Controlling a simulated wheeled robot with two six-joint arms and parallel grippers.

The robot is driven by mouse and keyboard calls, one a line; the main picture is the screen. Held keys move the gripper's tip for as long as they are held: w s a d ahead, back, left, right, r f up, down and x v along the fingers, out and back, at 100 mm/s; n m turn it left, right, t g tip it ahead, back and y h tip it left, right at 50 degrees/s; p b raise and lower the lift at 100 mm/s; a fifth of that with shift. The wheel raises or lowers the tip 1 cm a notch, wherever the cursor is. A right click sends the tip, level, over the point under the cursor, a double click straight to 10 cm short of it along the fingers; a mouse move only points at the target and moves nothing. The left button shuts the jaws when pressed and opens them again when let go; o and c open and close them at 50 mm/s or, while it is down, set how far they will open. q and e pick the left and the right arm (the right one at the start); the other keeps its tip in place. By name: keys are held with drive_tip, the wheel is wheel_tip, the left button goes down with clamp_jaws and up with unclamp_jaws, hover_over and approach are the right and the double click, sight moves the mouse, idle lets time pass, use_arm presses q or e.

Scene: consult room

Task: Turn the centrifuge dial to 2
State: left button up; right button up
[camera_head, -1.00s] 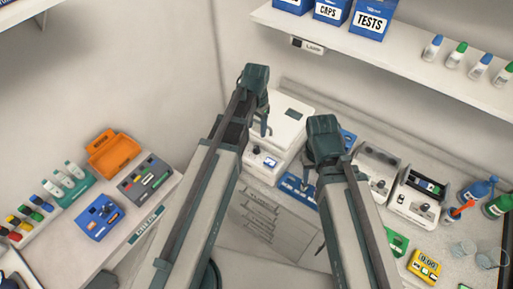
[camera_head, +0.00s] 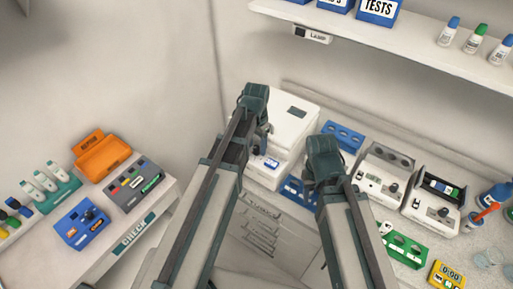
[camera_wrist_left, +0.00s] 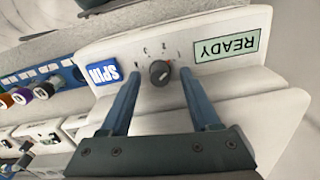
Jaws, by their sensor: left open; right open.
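The centrifuge (camera_head: 296,124) is a white box in the back corner, partly hidden by my left arm. In the left wrist view its front panel, upside down, has a dark round dial (camera_wrist_left: 160,73) with small marks around it. A blue SPIN button (camera_wrist_left: 102,73) and a green READY display (camera_wrist_left: 227,47) flank the dial. My left gripper (camera_wrist_left: 162,82) is open, its fingers on either side of the dial; contact cannot be told. The dial's exact setting is too small to read. My right gripper (camera_head: 325,178) is open, right of the centrifuge, its fingers mostly hidden.
A blue rack (camera_head: 344,136) and two white devices (camera_head: 383,172) (camera_head: 433,203) stand right of the centrifuge. A green rack (camera_head: 405,249) and a yellow timer (camera_head: 447,275) are nearer. At left, a side table holds an orange bin (camera_head: 103,160). A shelf (camera_head: 420,47) hangs above.

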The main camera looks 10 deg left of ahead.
use_arm(q)
drive_tip(key=shift+c, duration=0.3)
clamp_jaws()
drive_tip(key=shift+n, duration=2.9)
